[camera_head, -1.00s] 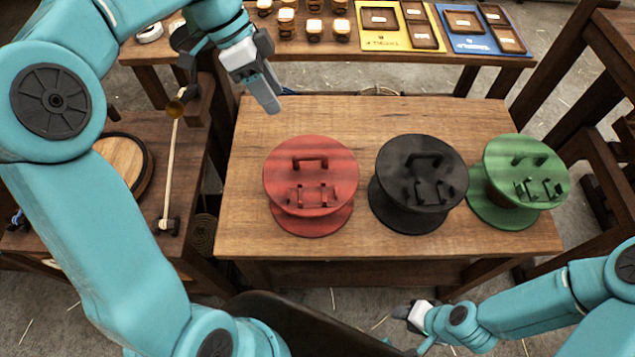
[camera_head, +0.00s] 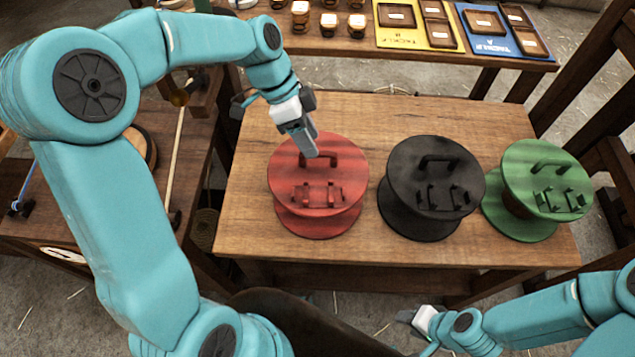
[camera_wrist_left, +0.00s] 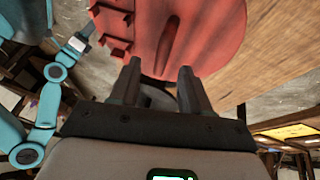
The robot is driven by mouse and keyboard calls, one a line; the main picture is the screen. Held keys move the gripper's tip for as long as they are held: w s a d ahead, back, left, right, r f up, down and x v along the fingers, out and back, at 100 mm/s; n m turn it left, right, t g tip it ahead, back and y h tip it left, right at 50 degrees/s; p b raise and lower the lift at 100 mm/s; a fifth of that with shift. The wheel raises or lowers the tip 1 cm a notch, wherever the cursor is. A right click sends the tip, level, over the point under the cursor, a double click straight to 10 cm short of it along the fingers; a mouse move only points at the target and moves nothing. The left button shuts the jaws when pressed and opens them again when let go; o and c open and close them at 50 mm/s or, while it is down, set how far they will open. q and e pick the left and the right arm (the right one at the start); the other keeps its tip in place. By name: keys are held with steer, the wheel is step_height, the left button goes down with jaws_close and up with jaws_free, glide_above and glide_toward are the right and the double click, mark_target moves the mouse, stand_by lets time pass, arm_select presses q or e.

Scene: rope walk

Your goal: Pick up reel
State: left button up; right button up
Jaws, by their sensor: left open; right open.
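A red reel (camera_head: 318,185), a black reel (camera_head: 432,185) and a green reel (camera_head: 540,188) stand in a row on the wooden table. Each has a raised handle and small brackets on its top disc. My left gripper (camera_head: 311,154) is at the far edge of the red reel, close to its handle. In the left wrist view the fingers (camera_wrist_left: 157,78) are open, and the red reel (camera_wrist_left: 215,35) with its handle (camera_wrist_left: 167,45) lies just beyond them. I cannot tell whether they touch it. My right gripper (camera_head: 408,318) is low in front of the table, empty and away from the reels.
The wooden table (camera_head: 250,215) has bare room behind the reels. A back bench holds jars (camera_head: 328,24), a yellow tray board (camera_head: 418,25) and a blue one (camera_head: 500,28). A side bench with a rod stands at left, and dark wooden frames rise at right.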

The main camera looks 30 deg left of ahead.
mark_target(318, 180)
arm_select(q)
steer(key=x, duration=0.5)
steer(key=shift+w+d+p, duration=0.1)
steer(key=shift+w+p, duration=0.1)
steer(key=shift+p, duration=0.2)
steer(key=shift+s+d+f, duration=0.1)
jaws_close()
stand_by(0.9)
